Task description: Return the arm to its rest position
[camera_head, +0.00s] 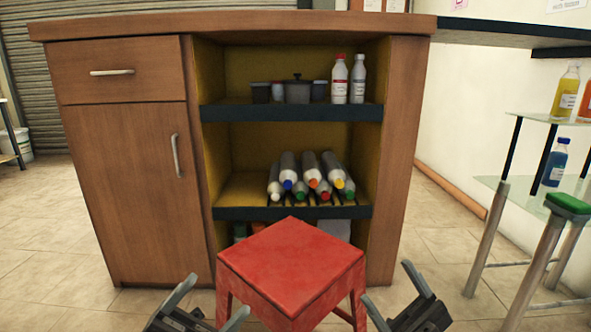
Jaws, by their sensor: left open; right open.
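My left gripper (208,304) is at the bottom of the head view, left of the red stool (290,262). Its two fingers are spread apart with nothing between them. My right gripper (392,292) is at the bottom, right of the stool. Its fingers are also spread and empty. Both grippers are low in the picture, in front of the wooden cabinet (130,190). The rest of both arms is out of view. No detergent drum can be made out for certain.
The cabinet's middle shelf (290,213) holds several grey bottles (308,170) with coloured caps. Its upper shelf (290,112) holds dark containers and two bottles. The stool partly hides the bottom compartment. A glass rack (540,118) with bottles and a green-topped stool (567,204) stand at right.

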